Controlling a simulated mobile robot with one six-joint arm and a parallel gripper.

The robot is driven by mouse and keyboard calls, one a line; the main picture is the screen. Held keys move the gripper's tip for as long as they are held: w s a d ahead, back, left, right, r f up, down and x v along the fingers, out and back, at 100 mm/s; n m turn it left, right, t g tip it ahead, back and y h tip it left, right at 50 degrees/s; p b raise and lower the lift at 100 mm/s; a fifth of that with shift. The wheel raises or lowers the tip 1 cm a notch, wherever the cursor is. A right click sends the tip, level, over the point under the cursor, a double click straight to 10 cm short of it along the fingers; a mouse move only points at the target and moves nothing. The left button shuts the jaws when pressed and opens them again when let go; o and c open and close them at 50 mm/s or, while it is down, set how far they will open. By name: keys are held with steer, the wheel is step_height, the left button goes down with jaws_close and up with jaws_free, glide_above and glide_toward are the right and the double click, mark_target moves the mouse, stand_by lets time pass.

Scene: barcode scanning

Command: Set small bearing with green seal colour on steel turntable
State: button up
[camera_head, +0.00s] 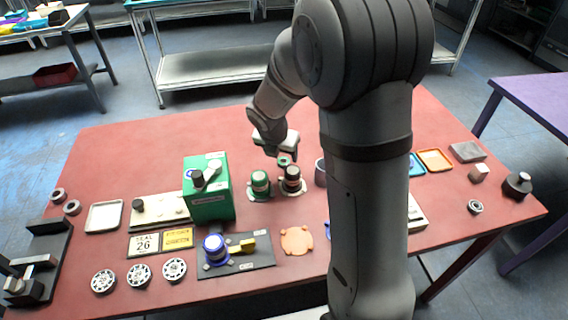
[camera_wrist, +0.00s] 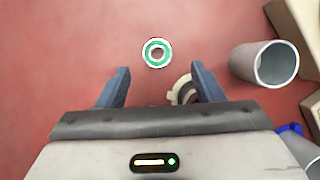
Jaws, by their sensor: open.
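A small ring-shaped bearing with a green seal (camera_wrist: 147,52) lies on the red table in the wrist view, just beyond my fingertips and between their lines. In the head view it appears as a small green ring (camera_head: 284,161) below my gripper (camera_head: 275,150). My gripper, also in the wrist view (camera_wrist: 160,78), is open, with nothing between its fingers. I cannot tell for sure which object is the steel turntable; several pale spoked discs (camera_head: 139,274) lie at the front left, and my arm hides part of the table.
A grey hollow cylinder (camera_wrist: 258,66) stands right of the bearing. Two knobbed round pieces, one green (camera_head: 260,184) and one dark (camera_head: 292,180), stand in front of it. A green box (camera_head: 207,200) is to the left. Bare red table lies left of the bearing.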

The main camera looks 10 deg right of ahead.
mark_target(283, 160)
steer(key=x, duration=0.5)
steer(key=shift+w+b, duration=0.25)
steer(key=shift+b, duration=0.15)
steer(key=shift+r, duration=0.1)
steer(key=shift+c, duration=0.4)
steer(key=c, duration=1.1)
